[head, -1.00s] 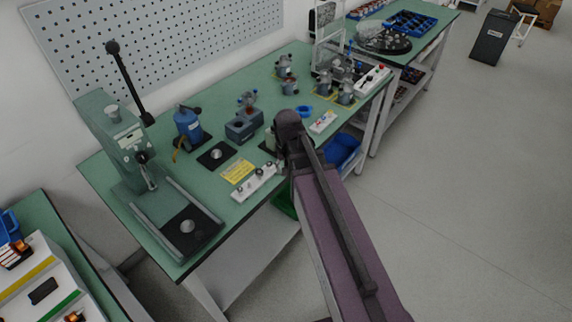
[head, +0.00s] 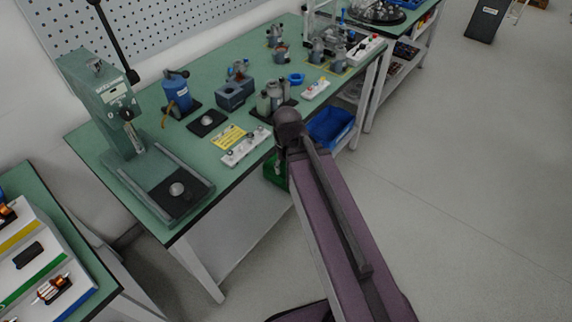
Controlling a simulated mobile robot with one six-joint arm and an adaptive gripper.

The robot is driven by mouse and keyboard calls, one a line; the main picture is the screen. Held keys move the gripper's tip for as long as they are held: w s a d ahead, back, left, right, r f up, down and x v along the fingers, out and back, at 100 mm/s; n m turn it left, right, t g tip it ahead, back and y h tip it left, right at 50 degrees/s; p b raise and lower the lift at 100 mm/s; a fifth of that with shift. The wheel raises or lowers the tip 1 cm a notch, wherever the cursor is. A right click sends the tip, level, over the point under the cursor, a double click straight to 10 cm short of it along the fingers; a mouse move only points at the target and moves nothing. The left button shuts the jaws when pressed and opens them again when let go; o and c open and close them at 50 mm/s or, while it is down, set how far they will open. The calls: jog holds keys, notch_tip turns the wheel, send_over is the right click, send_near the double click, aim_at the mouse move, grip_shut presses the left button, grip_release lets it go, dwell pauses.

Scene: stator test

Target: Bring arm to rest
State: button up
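My arm runs up from the bottom right of the head view, with its dark joint at the front edge of the green workbench (head: 215,190). My gripper (head: 281,157) is mostly hidden behind that joint. Only a small dark part shows below the bench edge, so I cannot see its fingers or whether it holds anything.
On the bench are a green press (head: 105,105), a blue canister (head: 177,92), a grey block (head: 236,95) and a white switch strip (head: 246,147). A blue bin (head: 332,127) and a green bin (head: 274,172) are below.

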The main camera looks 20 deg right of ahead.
jog(key=shift+s, duration=0.1)
dwell(0.3)
jog(key=r+p, duration=0.5)
jog(key=shift+s+r, duration=0.15)
jog(key=shift+s, duration=0.15)
jog(key=shift+s, duration=0.1)
dwell(1.4)
